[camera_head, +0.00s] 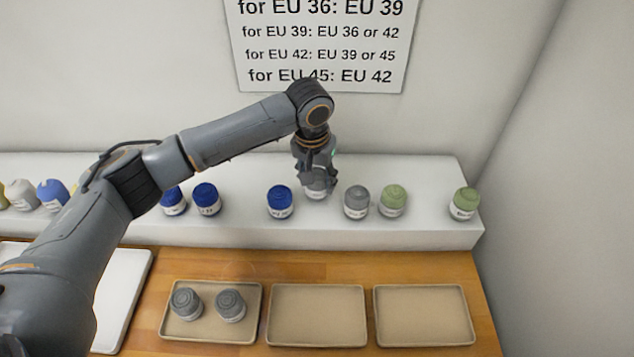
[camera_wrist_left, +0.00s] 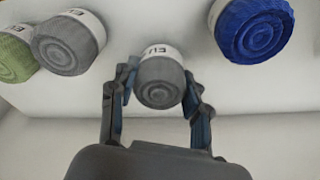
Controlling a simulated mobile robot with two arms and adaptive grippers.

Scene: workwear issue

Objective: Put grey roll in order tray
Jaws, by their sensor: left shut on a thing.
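My left gripper (camera_head: 317,183) is over the white shelf, shut on a grey roll (camera_head: 315,188) with a white label. In the left wrist view the held grey roll (camera_wrist_left: 160,82) sits between the two fingers of the left gripper (camera_wrist_left: 160,92). Another grey roll (camera_head: 356,202) stands on the shelf just to the right. Two grey rolls (camera_head: 186,303) (camera_head: 230,305) stand in the left tan tray (camera_head: 213,339). The middle tray (camera_head: 317,315) and the right tray (camera_head: 423,316) are empty. Which is the order tray cannot be told. My right gripper is not in view.
The white shelf (camera_head: 430,232) also holds blue rolls (camera_head: 280,201), green rolls (camera_head: 393,200) and several wrapped items at the far left. A white board (camera_head: 122,300) lies left of the trays on the wooden table (camera_head: 250,259). A size sign (camera_head: 320,45) hangs on the wall.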

